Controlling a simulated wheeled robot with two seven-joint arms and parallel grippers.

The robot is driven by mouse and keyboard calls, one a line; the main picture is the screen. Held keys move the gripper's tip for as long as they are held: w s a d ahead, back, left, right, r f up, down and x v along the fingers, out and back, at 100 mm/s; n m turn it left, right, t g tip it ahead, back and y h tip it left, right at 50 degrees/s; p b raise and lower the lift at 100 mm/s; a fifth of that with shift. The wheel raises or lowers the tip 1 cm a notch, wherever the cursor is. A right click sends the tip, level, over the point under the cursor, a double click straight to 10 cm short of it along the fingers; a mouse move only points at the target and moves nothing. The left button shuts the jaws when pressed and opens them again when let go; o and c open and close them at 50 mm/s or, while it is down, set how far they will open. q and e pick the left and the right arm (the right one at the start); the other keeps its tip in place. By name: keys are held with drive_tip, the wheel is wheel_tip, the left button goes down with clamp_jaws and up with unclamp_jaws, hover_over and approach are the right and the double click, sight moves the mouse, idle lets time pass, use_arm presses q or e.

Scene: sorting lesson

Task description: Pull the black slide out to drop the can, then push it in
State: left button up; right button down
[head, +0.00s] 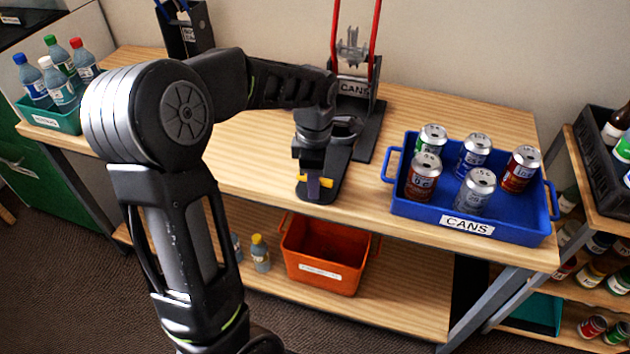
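The black slide (338,180) is a flat dark piece with a rounded end, reaching from the dispenser toward the table's front. My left gripper (313,183) is over its front end. Its yellow fingertips lie on both sides of a small purplish upright grip and appear closed on it. My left arm and wrist cover part of the slide and dispenser base. I cannot make out a can in the dispenser. My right gripper is not in view.
A blue CANS tray (474,227) holding several cans stands right of the slide. An orange bin (322,262) and small bottles are on the shelf below. A green crate of bottles (62,121) stands at the far left. A stocked rack is at the right edge.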

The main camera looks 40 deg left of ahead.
use_arm(q)
drive_tip(key=shift+o, duration=1.3)
wheel_tip(320, 180, up, 8)
drive_tip(key=shift+f, duration=0.1)
idle(0.6)
